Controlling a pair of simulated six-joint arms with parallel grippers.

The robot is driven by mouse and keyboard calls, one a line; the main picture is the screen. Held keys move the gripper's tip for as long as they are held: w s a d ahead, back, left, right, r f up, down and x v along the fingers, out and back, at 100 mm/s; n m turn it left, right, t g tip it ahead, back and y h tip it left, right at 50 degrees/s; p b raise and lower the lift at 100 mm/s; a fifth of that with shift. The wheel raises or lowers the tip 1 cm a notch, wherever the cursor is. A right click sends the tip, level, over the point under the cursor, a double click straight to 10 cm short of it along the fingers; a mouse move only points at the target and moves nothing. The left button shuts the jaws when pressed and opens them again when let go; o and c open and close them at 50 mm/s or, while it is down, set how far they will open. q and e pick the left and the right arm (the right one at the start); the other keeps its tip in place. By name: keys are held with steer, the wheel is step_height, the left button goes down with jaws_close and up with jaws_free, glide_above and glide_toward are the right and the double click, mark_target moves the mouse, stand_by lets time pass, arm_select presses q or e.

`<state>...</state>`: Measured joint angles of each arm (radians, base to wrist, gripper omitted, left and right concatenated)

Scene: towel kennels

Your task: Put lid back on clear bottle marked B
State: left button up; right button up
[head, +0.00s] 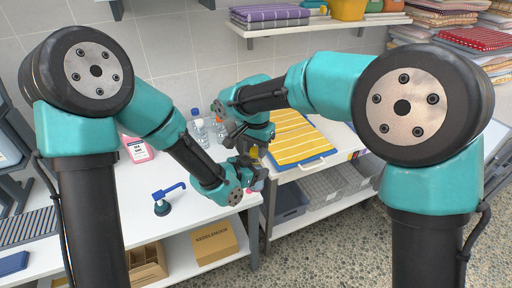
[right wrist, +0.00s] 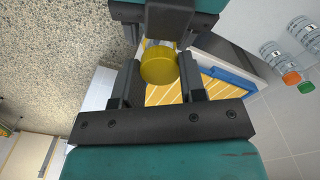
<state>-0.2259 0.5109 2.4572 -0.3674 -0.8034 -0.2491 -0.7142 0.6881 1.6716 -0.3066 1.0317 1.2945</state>
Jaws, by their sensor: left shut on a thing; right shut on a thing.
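A yellow lid (right wrist: 158,68) sits between the fingertips of my right gripper (right wrist: 158,80) in the right wrist view, its top facing the camera. In the head view the lid (head: 262,152) shows small below my right gripper (head: 256,148). My left gripper (head: 256,177) is shut on a clear bottle (head: 260,184), mostly hidden by the fingers, just below the lid. In the right wrist view part of the clear bottle (right wrist: 153,43) shows behind the lid. I cannot tell whether lid and bottle touch. No letter B is readable.
Clear bottles (head: 201,131) with coloured caps stand at the back of the white table. A yellow striped towel (head: 296,132) lies right of the grippers. The front table has free room.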

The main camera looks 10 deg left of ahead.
arm_select(q)
steer(key=shift+w+r, duration=0.15)
steer(key=shift+r, duration=0.2)
arm_select(e)
steer(key=shift+s+f, duration=0.1)
steer(key=shift+f, duration=0.55)
steer(key=shift+c, duration=0.3)
arm_select(q)
jaws_close()
steer(key=shift+f, duration=0.3)
arm_select(e)
steer(key=shift+r+m, duration=0.15)
steer(key=shift+m, duration=0.7)
steer(key=shift+r+m, duration=0.15)
steer(key=shift+m, duration=0.7)
steer(key=o, duration=0.6)
steer(key=shift+r, duration=0.1)
steer(key=shift+c, duration=0.2)
steer(key=o, duration=0.4)
